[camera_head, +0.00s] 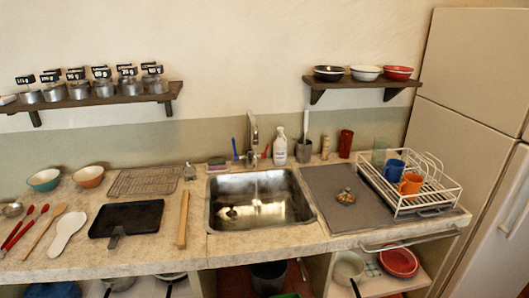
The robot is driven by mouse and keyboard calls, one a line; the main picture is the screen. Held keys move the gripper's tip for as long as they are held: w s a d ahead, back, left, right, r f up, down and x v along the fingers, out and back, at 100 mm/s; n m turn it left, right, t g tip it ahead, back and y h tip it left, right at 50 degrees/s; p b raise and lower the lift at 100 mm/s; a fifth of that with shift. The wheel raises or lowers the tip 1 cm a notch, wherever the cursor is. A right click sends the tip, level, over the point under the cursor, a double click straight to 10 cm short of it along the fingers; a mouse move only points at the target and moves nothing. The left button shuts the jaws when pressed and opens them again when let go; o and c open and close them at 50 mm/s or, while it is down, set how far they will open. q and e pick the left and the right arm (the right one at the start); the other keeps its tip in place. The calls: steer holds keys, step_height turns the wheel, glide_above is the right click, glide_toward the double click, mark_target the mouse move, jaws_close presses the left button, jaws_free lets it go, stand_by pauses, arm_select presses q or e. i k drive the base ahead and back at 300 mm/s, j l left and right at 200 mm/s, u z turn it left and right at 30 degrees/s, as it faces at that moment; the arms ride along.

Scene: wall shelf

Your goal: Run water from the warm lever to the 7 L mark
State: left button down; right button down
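The metal faucet (252,133) stands upright behind the sink basin (224,218). A blue lever (235,149) is to its left, and a small red lever (266,151) is to its right. Neither lever is labelled legibly. No clear water stream shows below the spout. The basin has bright reflections on its bottom, and I cannot tell whether it holds water. No 7 L mark or litre readout can be read. Neither of my grippers is in view.
A white soap bottle (280,147) and a grey utensil cup (303,151) stand right of the faucet. A sponge (216,163) lies to its left. A dish rack (438,207) with cups is at right. A black tray (126,219) is at left. Wall shelves hang above.

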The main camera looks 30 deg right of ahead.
mark_target(263, 155)
steer(key=i+j, duration=0.1)
steer(key=i, duration=0.8)
